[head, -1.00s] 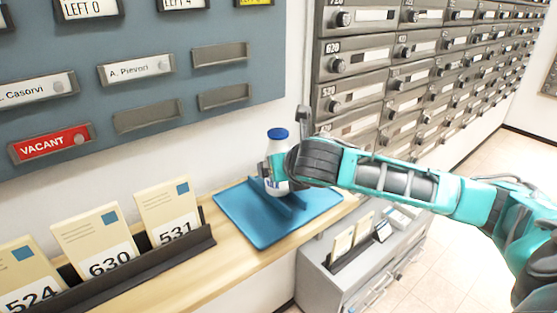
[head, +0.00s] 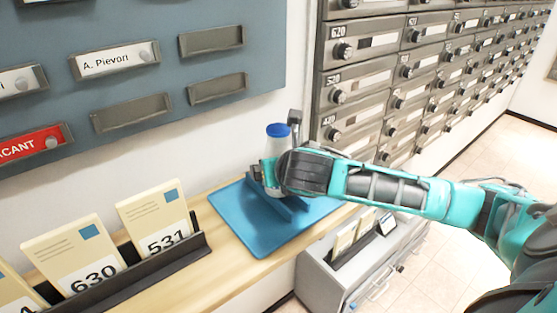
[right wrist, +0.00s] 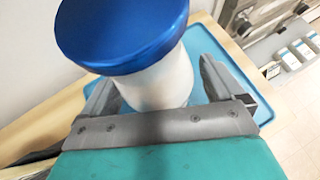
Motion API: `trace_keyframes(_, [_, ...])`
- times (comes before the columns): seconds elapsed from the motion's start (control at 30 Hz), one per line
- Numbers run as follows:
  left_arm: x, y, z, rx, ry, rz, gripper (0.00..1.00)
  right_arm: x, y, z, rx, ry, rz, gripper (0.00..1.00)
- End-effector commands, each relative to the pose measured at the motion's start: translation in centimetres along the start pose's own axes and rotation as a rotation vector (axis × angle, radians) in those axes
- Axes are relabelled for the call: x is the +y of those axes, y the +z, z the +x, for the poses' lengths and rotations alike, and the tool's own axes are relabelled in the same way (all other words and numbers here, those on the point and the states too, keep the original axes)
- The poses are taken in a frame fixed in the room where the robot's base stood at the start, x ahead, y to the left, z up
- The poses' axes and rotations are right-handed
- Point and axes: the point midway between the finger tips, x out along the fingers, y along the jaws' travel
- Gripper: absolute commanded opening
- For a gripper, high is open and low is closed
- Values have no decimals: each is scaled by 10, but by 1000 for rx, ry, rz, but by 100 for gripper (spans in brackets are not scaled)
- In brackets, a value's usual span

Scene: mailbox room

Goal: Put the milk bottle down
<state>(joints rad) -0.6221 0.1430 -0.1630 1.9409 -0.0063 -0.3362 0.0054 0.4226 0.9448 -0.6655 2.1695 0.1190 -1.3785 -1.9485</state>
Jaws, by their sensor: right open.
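The milk bottle (head: 276,147), white with a blue cap, stands upright at the blue tray (head: 250,232) on the wooden shelf. Its lower part is largely hidden by my right gripper (head: 268,178) in the head view. In the right wrist view the bottle (right wrist: 165,82) stands between the two fingers of my right gripper (right wrist: 165,92), which are open on either side of it. The bottle's base is hidden, so its contact with the tray is not clear. My left gripper is not in view.
A black holder (head: 150,265) with numbered envelopes stands left of the tray. A blue-grey name board (head: 150,75) hangs on the wall behind. Metal mailboxes (head: 400,80) fill the right wall. A grey cabinet (head: 325,280) stands below the shelf's right end. The tray's front is clear.

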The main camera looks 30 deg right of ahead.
Motion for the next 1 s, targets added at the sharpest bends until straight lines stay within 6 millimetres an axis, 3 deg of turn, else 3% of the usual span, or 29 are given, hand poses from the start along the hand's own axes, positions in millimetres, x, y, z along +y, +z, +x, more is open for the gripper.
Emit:
trace_keyframes(0.17, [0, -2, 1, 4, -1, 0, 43, 0, 0, 0, 0, 1, 0, 95])
trace_keyframes(1.0, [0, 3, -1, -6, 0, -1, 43, 0, 2, -1, -6, 1, 1, 14])
